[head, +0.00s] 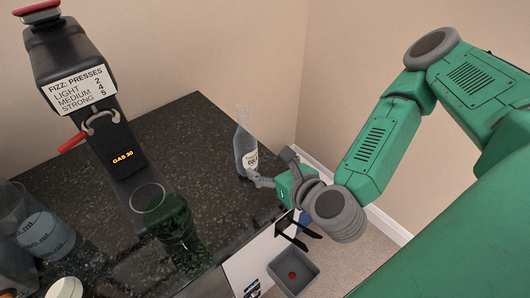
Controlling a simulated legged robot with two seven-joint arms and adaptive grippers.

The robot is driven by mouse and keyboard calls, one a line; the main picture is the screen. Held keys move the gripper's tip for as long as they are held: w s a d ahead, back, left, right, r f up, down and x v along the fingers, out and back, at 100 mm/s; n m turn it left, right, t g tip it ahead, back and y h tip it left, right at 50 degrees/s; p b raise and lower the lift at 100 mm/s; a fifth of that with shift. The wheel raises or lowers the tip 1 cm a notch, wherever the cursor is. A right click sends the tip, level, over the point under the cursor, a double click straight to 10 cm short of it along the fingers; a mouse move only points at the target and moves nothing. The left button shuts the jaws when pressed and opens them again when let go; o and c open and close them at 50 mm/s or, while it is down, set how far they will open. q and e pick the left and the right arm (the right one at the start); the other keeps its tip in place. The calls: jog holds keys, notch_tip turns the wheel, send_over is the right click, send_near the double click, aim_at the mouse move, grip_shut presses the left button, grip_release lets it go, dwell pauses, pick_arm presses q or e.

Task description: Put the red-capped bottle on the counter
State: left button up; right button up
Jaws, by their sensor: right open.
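My right gripper (268,167) reaches in from the right over the counter's right edge, its fingers open. A clear, blue-tinted bottle (246,152) with a white label stands upright on the dark speckled counter (205,130). One fingertip is beside its lower right side; I cannot tell if it touches. No red cap shows on this bottle. A small round red thing (292,275) lies inside a grey square bin (311,268) below the counter's edge; I cannot tell whether it is a bottle cap. My left gripper is not in view.
A black fizz machine (80,55) with a red top and a green bottle (178,232) under it stands at the left. Clear measuring containers (45,235) crowd the lower left corner. Bare counter lies between machine and labelled bottle. A wall rises behind.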

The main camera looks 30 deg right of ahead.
jog(key=s+a+f+n+g+y, duration=0.1)
jog(key=a+n, duration=0.1)
jog(key=n, duration=0.1)
jog(key=s+a+f+n+y, duration=0.1)
jog(key=s+a+f+n, duration=0.1)
jog(key=s+a+f+n+g+y, duration=0.1)
jog(key=a+n, duration=0.1)
jog(key=n, duration=0.1)
jog(key=shift+s+a+f+n+g+y, duration=0.2)
jog(key=shift+a+f+n+g+y, duration=0.1)
jog(key=shift+a+f, duration=0.1)
jog(key=s+f+n+g, duration=0.8)
jog(key=s+f+n, duration=0.25)
jog(key=n, duration=0.85)
jog(key=s+d+n+g+h, duration=0.2)
jog(key=s+d+n+h, duration=0.1)
jog(key=d+n, duration=0.6)
jog(key=shift+s+d+f, duration=0.25)
jog(key=shift+s+d, duration=0.05)
jog(key=shift+d, duration=0.1)
